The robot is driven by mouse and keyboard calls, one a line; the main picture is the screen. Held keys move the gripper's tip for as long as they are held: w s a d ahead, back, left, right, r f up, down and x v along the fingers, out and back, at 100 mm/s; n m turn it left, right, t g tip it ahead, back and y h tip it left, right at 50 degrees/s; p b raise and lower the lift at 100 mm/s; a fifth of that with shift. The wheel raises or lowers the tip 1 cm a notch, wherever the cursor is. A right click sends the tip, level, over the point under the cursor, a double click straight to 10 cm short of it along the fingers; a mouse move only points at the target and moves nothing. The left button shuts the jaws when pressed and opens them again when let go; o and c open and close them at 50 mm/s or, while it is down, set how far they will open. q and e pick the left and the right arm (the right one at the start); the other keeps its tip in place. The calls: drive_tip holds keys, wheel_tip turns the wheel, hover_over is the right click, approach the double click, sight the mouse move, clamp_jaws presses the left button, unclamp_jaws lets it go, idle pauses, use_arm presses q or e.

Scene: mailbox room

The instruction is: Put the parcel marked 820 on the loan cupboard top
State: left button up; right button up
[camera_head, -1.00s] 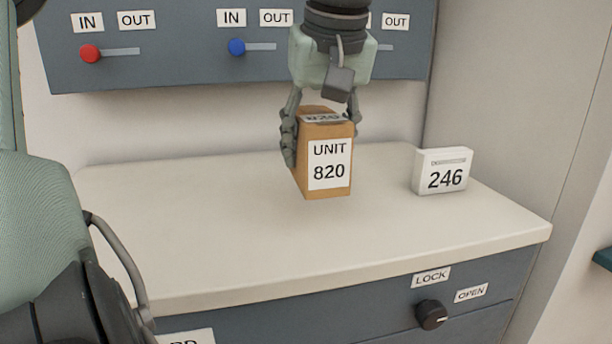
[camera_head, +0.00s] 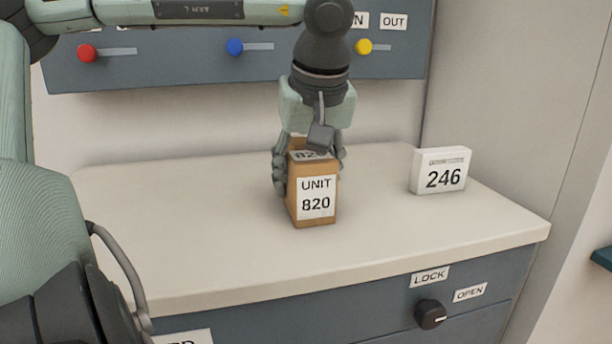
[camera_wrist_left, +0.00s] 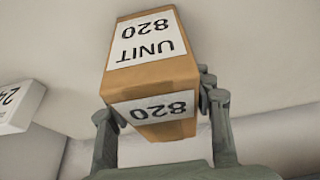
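The brown parcel (camera_head: 298,205) bears white labels reading UNIT 820 and stands upright over the pale cupboard top (camera_head: 200,245). My left gripper (camera_head: 308,180) comes down from above with its fingers on both sides of the parcel, shut on it. In the left wrist view the parcel (camera_wrist_left: 150,75) shows between the fingertips (camera_wrist_left: 160,112). The parcel's base is at or very near the top; I cannot tell if it touches. My right gripper is not in view.
A white block marked 246 (camera_head: 440,171) stands to the right on the top. A grey panel (camera_head: 150,72) with red, blue and yellow sliders hangs behind. A dark knob (camera_head: 431,314) with LOCK and OPEN labels is on the cupboard front. The top's left side is clear.

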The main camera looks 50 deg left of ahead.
use_arm(q)
drive_tip(key=o, duration=0.4)
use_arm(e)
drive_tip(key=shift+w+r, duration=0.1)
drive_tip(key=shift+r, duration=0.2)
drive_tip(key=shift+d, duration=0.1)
use_arm(q)
drive_tip(key=shift+r, duration=0.2)
drive_tip(key=shift+d+r, duration=0.1)
drive_tip(key=shift+r, duration=0.25)
drive_tip(key=p+v, duration=0.1)
drive_tip(key=v, duration=0.8)
drive_tip(key=shift+s+d+r, duration=0.15)
drive_tip(key=shift+d+r, duration=0.05)
drive_tip(key=shift+r, duration=0.05)
drive_tip(key=shift+v, duration=0.8)
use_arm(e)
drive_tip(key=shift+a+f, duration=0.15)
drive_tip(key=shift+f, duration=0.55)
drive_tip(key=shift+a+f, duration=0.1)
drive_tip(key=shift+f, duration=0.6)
use_arm(q)
drive_tip(key=shift+f, duration=0.1)
